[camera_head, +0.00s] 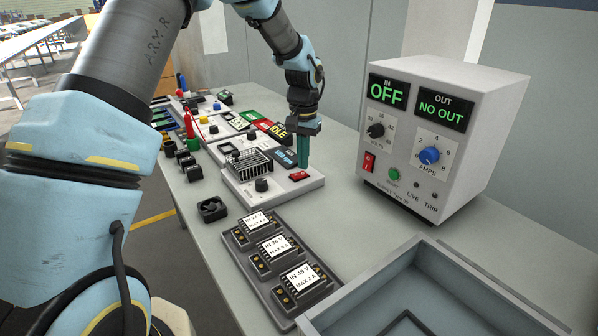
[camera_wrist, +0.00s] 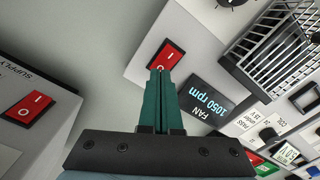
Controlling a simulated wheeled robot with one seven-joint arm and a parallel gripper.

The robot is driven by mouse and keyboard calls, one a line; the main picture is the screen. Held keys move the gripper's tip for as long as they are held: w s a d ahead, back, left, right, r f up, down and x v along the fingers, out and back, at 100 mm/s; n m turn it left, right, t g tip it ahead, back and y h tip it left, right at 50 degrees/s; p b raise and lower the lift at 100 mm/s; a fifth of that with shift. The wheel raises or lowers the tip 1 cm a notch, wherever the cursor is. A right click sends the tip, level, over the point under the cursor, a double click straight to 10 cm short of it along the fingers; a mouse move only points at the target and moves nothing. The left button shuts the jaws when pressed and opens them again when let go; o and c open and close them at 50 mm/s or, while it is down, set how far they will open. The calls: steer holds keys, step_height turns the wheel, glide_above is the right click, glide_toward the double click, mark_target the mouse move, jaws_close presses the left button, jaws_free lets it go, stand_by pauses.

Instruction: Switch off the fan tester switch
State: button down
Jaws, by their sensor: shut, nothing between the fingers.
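The fan tester (camera_head: 240,190) is a white box on the table with a wire cage, a black knob and a red rocker switch (camera_head: 299,176). In the wrist view the fan tester switch (camera_wrist: 167,54) shows its "I" and "O" marks, and the fan display (camera_wrist: 206,98) reads 1050 rpm. My gripper (camera_head: 303,165) points down over the switch; its green fingers are shut and empty. In the wrist view my gripper's tips (camera_wrist: 161,76) overlap the "O" end of the switch. I cannot tell whether they touch it.
A power supply (camera_head: 440,130) with its own red switch (camera_head: 369,162) stands to the right and reads OFF. A tray of labelled modules (camera_head: 272,285), a small black fan (camera_head: 212,209) and a grey bin (camera_head: 350,310) lie nearer. Other testers stand behind.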

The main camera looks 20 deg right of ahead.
mark_target(303, 173)
step_height(303, 173, up, 6)
steer(key=p, duration=0.3)
steer(key=shift+f+p, duration=0.2)
steer(key=shift+p, duration=0.1)
steer(key=a+r+n, duration=0.2)
steer(key=a, duration=0.8)
steer(key=a+r+n, duration=0.2)
steer(key=a, duration=0.8)
steer(key=s+a+n, duration=0.2)
steer(key=s+a, duration=0.3)
steer(key=a, duration=0.3)
steer(key=s+a+n+t, duration=0.1)
steer(key=s+a+n, duration=0.1)
steer(key=s+a, duration=0.4)
steer(key=a, duration=0.2)
steer(key=shift+a+r+n+t, duration=0.3)
steer(key=shift+a, duration=0.05)
